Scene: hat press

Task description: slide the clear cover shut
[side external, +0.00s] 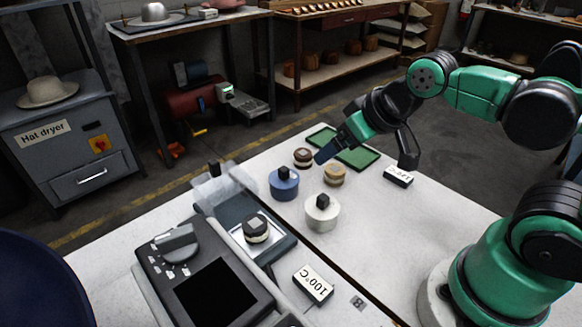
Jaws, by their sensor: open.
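The clear cover (238,184) is a see-through panel with a black knob (214,168) at its far left. It lies at the far end of the dark press bed (231,211), pushed back from the bright plate (240,245). A small round black-and-cream piece (256,229) sits uncovered on that plate. My gripper (366,155) is open and empty, with its fingers spread above the far part of the table. It is well to the right of the cover and apart from it.
A blue pot (284,186) and a white pot (322,214), both with black knobs, stand between my gripper and the press.

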